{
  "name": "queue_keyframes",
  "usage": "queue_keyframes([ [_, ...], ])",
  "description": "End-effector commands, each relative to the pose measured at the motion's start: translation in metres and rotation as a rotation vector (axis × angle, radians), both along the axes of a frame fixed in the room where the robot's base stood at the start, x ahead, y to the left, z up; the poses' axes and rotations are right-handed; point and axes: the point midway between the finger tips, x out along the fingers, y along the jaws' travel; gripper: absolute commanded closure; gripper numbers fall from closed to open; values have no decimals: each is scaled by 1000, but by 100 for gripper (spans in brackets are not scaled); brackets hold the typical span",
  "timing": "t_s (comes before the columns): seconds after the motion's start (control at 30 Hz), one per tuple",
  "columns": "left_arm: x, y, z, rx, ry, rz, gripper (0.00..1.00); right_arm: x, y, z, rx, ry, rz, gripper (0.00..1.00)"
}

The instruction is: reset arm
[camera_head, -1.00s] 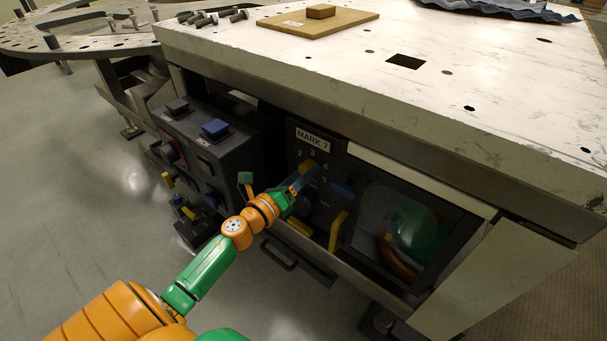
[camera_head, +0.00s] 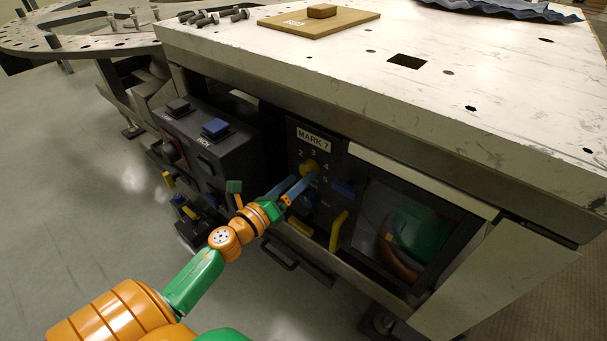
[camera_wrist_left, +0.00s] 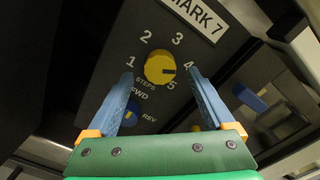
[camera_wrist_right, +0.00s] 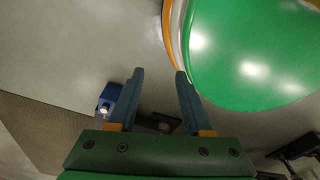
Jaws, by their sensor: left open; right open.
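My left gripper (camera_head: 300,186) is open in front of the dark control panel (camera_head: 299,143) labelled MARK 7. In the left wrist view, the left gripper's blue fingers (camera_wrist_left: 160,84) stand apart on either side of a yellow knob (camera_wrist_left: 160,68), with nothing held. The knob's dark mark points right, between 4 and 5. A blue knob (camera_wrist_left: 131,113) marked FWD and REV sits below it, partly behind the left finger. My right gripper (camera_wrist_right: 160,85) is open and empty in the right wrist view, beside a large green surface of my own body; it is not seen in the head view.
The white table top (camera_head: 480,90) overhangs the panel. A dark box (camera_head: 205,150) with a blue button stands left. Open floor (camera_head: 60,200) lies further left.

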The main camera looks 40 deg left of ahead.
Motion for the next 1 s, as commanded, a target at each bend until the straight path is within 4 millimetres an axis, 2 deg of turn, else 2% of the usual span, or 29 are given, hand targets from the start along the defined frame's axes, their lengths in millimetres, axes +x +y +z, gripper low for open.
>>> queue_keyframes([
  [0.1,-23,2,-2,-1,4,2,13,0,-3,-2,-4,-1,1,50],
  [0.23,-37,2,-1,0,2,1,13,1,-8,-3,-12,-2,3,50],
  [0.63,-39,3,0,1,1,1,13,1,-9,-3,-15,-3,1,50],
  [0.7,-39,4,-7,-28,15,10,13,1,-8,-3,-13,-4,1,50],
  [0.77,-41,9,-29,-137,66,43,13,1,-7,-3,-12,-3,1,50],
  [0.83,-49,15,-82,-378,177,132,13,1,-7,-3,-11,-3,0,50],
  [0.87,-56,16,-110,-507,238,186,13,1,-6,-3,-10,-3,0,50],
  [0.9,-69,15,-151,-685,320,272,13,1,-6,-3,-10,-3,0,50],
  [0.93,-82,12,-181,-814,381,344,13,1,-5,-3,-8,-4,-1,50],
  [1.0,-117,-1,-243,-1073,506,519,13,1,-5,-3,-7,-4,-1,50],
])
